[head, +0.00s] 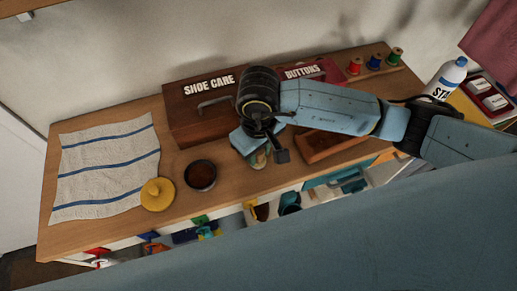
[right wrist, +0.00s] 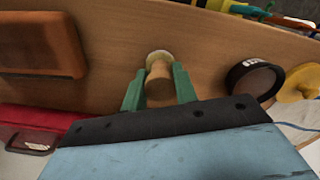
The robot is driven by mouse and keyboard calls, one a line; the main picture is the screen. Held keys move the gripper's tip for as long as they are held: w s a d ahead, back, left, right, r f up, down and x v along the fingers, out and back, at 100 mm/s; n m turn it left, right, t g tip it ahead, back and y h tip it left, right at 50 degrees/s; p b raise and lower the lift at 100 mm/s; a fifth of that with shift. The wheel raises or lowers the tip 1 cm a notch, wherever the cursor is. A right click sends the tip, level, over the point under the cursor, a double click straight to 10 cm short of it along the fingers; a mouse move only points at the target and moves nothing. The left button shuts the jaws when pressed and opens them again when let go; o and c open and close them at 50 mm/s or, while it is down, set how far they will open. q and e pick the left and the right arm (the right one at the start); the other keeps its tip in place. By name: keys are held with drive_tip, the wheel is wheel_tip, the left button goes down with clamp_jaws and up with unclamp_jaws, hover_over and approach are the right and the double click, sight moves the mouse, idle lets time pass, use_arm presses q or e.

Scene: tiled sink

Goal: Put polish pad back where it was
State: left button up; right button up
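In the right wrist view, a small piece with a wooden grip and a pale round end (right wrist: 158,72) stands between the green fingers; it looks like the polish pad. My right gripper (right wrist: 159,88) has a finger close against each side of it and appears shut on it. In the head view my right gripper (head: 261,153) is low over the table's front half, in front of the SHOE CARE box (head: 190,122), and mostly hides the piece. Whether its pale end touches the table, I cannot tell. My left gripper is not in view.
A dark round tin (head: 200,175) and a yellow round knobbed item (head: 157,194) lie left of the gripper, by a striped cloth (head: 105,170). A brown tray (head: 330,148) lies right. The BUTTONS box (head: 318,70), thread spools (head: 374,63) and a white bottle (head: 446,77) stand behind.

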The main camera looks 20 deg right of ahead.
drive_tip(key=o, duration=0.3)
drive_tip(key=shift+r, duration=0.1)
drive_tip(key=shift+r+p, duration=0.15)
drive_tip(key=shift+p, duration=0.15)
wheel_tip(320, 180, up, 12)
drive_tip(key=shift+f+b, duration=0.1)
drive_tip(key=shift+b, duration=0.4)
idle(1.0)
